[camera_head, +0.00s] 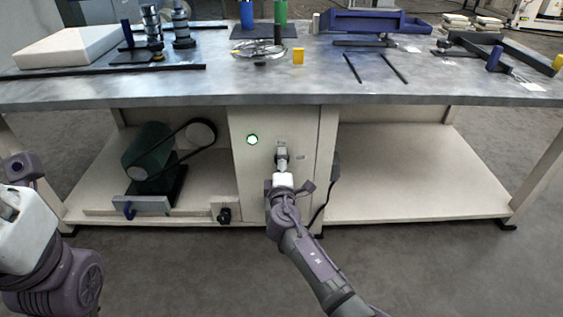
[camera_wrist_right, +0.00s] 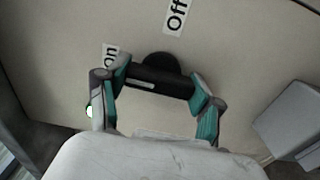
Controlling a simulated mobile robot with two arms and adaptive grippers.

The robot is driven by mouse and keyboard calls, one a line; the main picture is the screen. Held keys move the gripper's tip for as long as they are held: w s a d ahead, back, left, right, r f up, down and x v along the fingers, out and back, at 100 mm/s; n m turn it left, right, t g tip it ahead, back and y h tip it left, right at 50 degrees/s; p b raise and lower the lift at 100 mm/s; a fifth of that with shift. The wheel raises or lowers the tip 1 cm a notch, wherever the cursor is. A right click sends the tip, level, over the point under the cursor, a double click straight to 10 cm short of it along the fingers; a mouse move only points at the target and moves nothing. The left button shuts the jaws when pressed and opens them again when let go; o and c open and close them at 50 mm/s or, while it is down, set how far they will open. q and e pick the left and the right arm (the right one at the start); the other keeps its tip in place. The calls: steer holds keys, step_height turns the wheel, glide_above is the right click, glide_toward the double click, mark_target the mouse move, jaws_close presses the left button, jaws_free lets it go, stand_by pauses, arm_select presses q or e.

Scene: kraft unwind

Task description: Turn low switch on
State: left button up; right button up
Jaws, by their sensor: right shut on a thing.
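The low switch (camera_wrist_right: 162,60) is a black rotary knob with a bar handle on the cream cabinet front under the table. Its white-marked left end lies near the "on" label (camera_wrist_right: 110,56) in the wrist view; the "Off" label (camera_wrist_right: 176,16) is above. My right gripper (camera_wrist_right: 158,92) is shut on the handle, a fingertip at each end. In the head view the right gripper (camera_head: 281,160) reaches the cabinet front and hides most of the switch. My left arm shows at the left edge; its fingers are not visible.
A green lamp (camera_head: 252,139) glows on the cabinet left of the switch. A grey box (camera_wrist_right: 292,120) stands out at right in the wrist view. A green motor (camera_head: 150,157) with a belt sits on the lower left shelf. The right shelf (camera_head: 420,180) is bare.

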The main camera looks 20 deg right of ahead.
steer(key=shift+n, duration=0.3)
steer(key=o, duration=1.2)
steer(key=shift+c, duration=0.2)
steer(key=shift+s+a, duration=0.1)
steer(key=v, duration=1.1)
steer(key=shift+s, duration=0.35)
steer(key=shift+a, duration=0.1)
